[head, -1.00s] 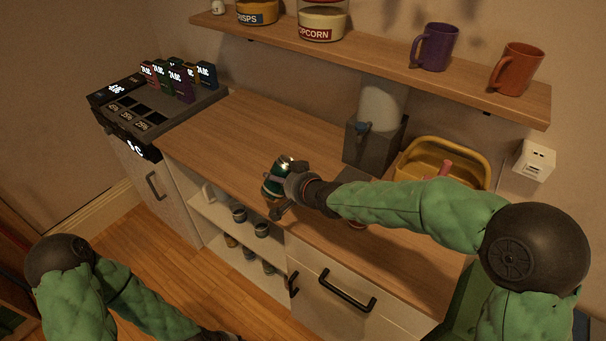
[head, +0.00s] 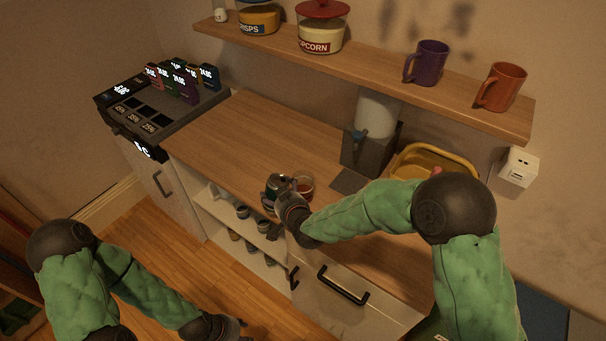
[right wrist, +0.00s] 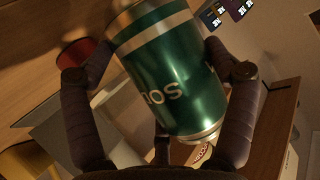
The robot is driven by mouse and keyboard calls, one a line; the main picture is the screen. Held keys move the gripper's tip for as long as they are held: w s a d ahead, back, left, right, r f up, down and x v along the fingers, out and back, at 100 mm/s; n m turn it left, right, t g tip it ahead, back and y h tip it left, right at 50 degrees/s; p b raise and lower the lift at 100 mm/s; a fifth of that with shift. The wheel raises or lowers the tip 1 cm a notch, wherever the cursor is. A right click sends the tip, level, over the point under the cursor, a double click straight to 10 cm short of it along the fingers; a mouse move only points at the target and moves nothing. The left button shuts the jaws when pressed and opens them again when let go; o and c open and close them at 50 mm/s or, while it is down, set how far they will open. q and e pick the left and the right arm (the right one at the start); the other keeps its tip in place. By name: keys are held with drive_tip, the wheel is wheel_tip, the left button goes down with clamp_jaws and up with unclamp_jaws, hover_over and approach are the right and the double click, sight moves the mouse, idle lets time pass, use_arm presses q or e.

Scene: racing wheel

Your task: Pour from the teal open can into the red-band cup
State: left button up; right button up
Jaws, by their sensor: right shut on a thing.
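The teal can (right wrist: 165,75), with pale bands and white lettering, is held between the fingers of my right gripper (right wrist: 160,80) in the right wrist view. In the head view the can (head: 272,188) is partly covered by my right gripper (head: 280,195), above the counter's front edge. The can's opening is not clearly seen, and I cannot tell its tilt. A cup (head: 304,186) with a reddish inside stands on the counter just right of the can. A red rounded thing (right wrist: 78,53), probably this cup, shows in the right wrist view. My left gripper (head: 238,325) is low, away from the counter; its fingers are unclear.
A dark dispenser (head: 362,150) and a yellow basket (head: 430,158) stand at the back right of the counter. Open shelves with several cups lie below. A wall shelf (head: 380,77) with mugs and jars hangs above. The counter's left part (head: 235,135) is clear.

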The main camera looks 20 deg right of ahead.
drive_tip(key=shift+s+a+f+n+b, duration=0.1)
drive_tip(key=shift+a+f+n+b, duration=0.1)
drive_tip(key=shift+f, duration=0.4)
drive_tip(key=shift+s+a+f+n+b, duration=0.1)
drive_tip(key=shift+a+f+n+b, duration=0.1)
drive_tip(key=shift+f, duration=0.4)
drive_tip(key=shift+r+t+h, duration=0.2)
drive_tip(key=shift+t+h, duration=0.1)
drive_tip(key=shift+h, duration=0.2)
drive_tip(key=shift+a+n+p, duration=0.25)
drive_tip(key=shift+n+p, duration=0.05)
drive_tip(key=shift+n, duration=0.2)
wheel_tip(320, 180, up, 5)
drive_tip(key=p, duration=0.4)
drive_tip(key=shift+s+r, duration=0.1)
